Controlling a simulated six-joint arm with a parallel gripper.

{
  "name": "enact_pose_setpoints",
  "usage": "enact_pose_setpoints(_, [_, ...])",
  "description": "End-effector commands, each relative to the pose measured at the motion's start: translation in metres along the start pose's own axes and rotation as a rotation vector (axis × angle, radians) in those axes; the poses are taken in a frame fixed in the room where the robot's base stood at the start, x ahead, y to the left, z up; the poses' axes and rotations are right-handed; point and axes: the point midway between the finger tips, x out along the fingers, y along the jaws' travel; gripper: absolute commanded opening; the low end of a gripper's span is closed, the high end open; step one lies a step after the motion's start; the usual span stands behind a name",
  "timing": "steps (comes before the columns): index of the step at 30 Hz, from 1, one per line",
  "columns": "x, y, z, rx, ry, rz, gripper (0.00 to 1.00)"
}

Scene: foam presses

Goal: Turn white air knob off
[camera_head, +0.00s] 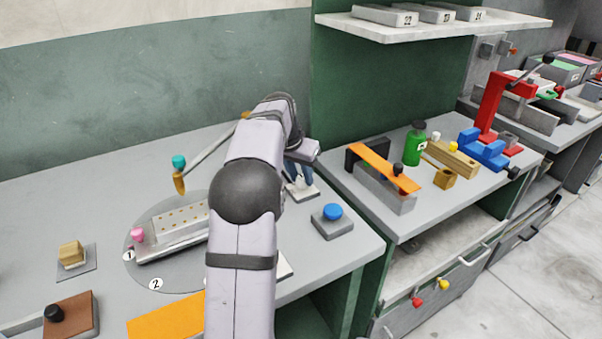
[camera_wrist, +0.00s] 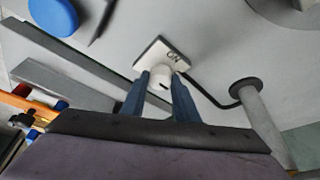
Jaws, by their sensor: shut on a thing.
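The white air knob (camera_wrist: 160,78) stands on a small white plate (camera_wrist: 173,54) with dark lettering, partly readable as "ON". In the wrist view my gripper (camera_wrist: 158,84) has its two blue fingers on either side of the knob, shut on it. In the head view my gripper (camera_head: 297,175) is at the plate (camera_head: 303,191) on the bench, right of my arm. The knob is mostly hidden there by the fingers. Which way the knob is turned cannot be told.
A blue button (camera_head: 332,211) on a grey block is close to the right of the plate. A round turntable (camera_head: 180,283) with a metal fixture is to the left. A dark hose (camera_wrist: 215,104) runs from the plate to a post (camera_wrist: 262,125). A second bench with tools stands right.

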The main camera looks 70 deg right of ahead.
Motion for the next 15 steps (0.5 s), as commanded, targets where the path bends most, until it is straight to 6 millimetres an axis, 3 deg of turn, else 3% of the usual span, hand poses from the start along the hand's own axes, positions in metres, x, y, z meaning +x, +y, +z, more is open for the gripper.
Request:
enact_pose_setpoints(3, [-0.0003, 0.0002, -0.0008, 0.002, 0.002, -0.001, 0.05])
enact_pose_setpoints(4, [-0.0004, 0.0002, -0.0008, 0.002, 0.002, -0.001, 0.30])
enact_pose_setpoints(6, [-0.0003, 0.0002, -0.0008, 0.002, 0.002, -0.001, 0.46])
enact_pose_setpoints(15, [-0.0007, 0.0000, -0.0005, 0.000, 0.001, -0.001, 0.46])
